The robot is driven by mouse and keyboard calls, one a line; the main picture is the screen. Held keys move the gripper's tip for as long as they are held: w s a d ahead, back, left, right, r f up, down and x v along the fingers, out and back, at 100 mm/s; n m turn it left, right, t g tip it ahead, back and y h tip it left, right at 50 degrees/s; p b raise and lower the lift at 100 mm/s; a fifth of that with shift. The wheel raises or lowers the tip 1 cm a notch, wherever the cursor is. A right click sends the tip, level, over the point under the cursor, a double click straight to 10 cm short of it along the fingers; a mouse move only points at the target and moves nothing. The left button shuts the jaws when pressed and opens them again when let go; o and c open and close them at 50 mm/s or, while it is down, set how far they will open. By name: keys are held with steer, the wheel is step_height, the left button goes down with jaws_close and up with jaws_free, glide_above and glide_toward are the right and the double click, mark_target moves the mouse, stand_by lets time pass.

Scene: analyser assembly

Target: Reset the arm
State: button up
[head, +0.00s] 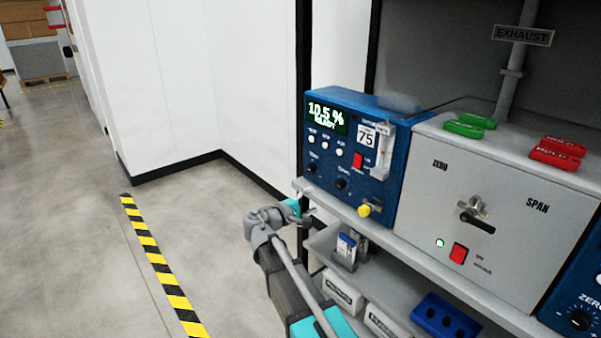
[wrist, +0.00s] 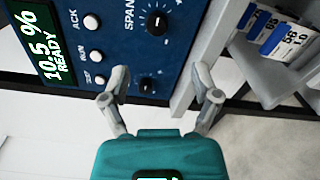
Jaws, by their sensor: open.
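My gripper (wrist: 163,100) is open in the wrist view, its two grey fingers apart with nothing between them. In the head view my gripper (head: 311,215) is just in front of the shelf edge, at the lower left of a blue analyser (head: 335,150). The analyser's display (head: 327,118) reads 10.5 % READY. In the wrist view the analyser (wrist: 120,50) lies beyond the fingers, with white ACK and RUN buttons and a black SPAN knob (wrist: 157,21). My fingers appear apart from it.
A grey ZERO/SPAN panel (head: 490,215) with a valve handle stands right of the analyser. Green tags (head: 470,124) and red HOLD tags (head: 557,152) lie on top. Floor at left is clear.

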steer(key=s+d+f+m+g+y, duration=0.75)
steer(key=s+d+f, duration=0.35)
steer(key=s+f, duration=0.3)
steer(key=s+a+f+m+g+y, duration=0.2)
steer(key=s+f+m+g+y, duration=0.15)
steer(key=s+y, duration=0.4)
step_height(320, 180, up, 26)
steer(key=n+p, duration=0.1)
steer(key=p, duration=2.5)
steer(key=shift+f+t+h, duration=0.2)
steer(key=shift+t+h, duration=0.1)
steer(key=shift+a, duration=0.1)
stand_by(1.8)
